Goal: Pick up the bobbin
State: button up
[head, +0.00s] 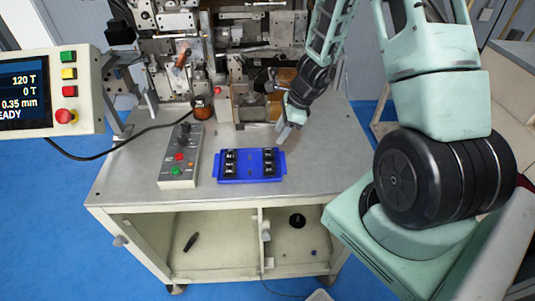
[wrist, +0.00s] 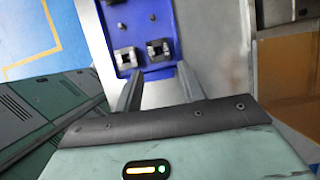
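A blue tray (head: 249,180) on the machine table holds several small black-and-white bobbins (head: 231,155) in two rows. In the wrist view the blue tray (wrist: 140,18) is at the top, with two square dark bobbins near its edge, one on the left (wrist: 125,58) and one on the right (wrist: 158,50). My gripper (head: 284,138) is at the tray's back right corner, above the table. In the wrist view my gripper (wrist: 158,88) has its two fingers apart with nothing between them. Which bobbin is meant I cannot tell.
A control box (head: 180,160) with buttons stands left of the tray. The winding machine (head: 180,60), a copper-coloured coil (head: 202,107) and an orange-brown bin (head: 284,80) are behind. A screen panel (head: 45,90) is at left. The table front is clear.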

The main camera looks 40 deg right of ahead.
aim_at(270, 149)
jog(key=b+x, duration=0.1)
jog(key=x, duration=0.7)
jog(key=shift+f, duration=0.2)
jog(key=c, duration=0.6)
